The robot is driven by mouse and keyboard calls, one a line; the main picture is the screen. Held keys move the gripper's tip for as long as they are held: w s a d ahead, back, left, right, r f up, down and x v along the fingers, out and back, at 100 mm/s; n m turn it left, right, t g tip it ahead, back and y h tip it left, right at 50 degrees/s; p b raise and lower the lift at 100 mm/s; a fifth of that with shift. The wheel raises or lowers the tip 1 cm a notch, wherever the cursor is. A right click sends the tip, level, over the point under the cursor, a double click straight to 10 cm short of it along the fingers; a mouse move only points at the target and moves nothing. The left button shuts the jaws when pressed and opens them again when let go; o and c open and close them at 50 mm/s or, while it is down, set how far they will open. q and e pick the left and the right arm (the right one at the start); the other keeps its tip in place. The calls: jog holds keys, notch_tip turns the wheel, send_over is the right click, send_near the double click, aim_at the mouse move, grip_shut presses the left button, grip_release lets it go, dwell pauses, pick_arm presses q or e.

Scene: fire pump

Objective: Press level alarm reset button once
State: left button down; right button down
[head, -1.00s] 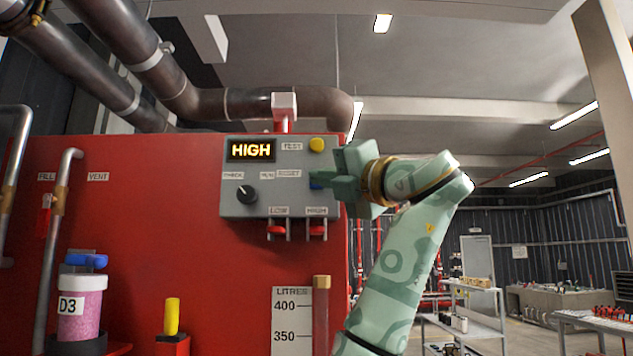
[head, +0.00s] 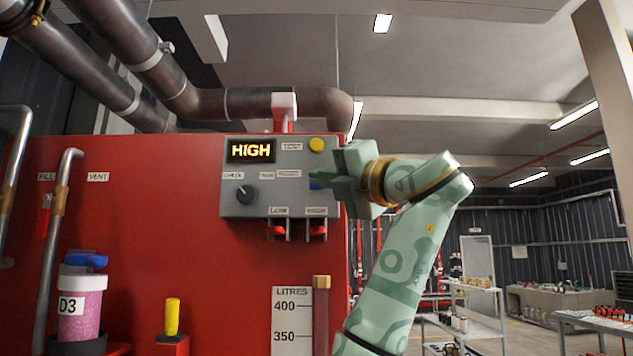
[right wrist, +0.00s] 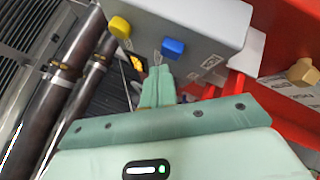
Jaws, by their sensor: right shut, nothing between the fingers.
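The grey alarm panel (head: 232,203) is on the red tank, with a lit display (head: 250,150) reading HIGH. A blue button (head: 315,186) on its right side is mostly hidden behind my right gripper (head: 318,177), beside a small label I take to read RESET. In the right wrist view the blue button (right wrist: 173,48) shows clearly, just past the tips of my shut, empty gripper (right wrist: 158,68). I cannot tell whether the tips touch it. My left gripper is not in view.
A yellow button (head: 316,145) sits just above the gripper, by the TEST label. A black CHECK knob (head: 246,194) is to the left. Red switches (head: 276,231) marked LOW and HIGH stick out below. Pipes run overhead; the room is open to the right.

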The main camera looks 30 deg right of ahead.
jog(key=shift+w, duration=0.15)
jog(key=shift+w+d, duration=0.2)
jog(key=shift+w+d+p, duration=0.3)
jog(key=shift+w+p, duration=0.05)
jog(key=shift+w, duration=0.1)
dwell(0.9)
dwell(0.3)
jog(key=shift+s+a+f+b, duration=0.1)
jog(key=shift+s+a+b, duration=0.25)
jog(key=shift+s+b, duration=0.2)
jog(key=shift+s+a, duration=0.2)
jog(key=shift+s, duration=0.05)
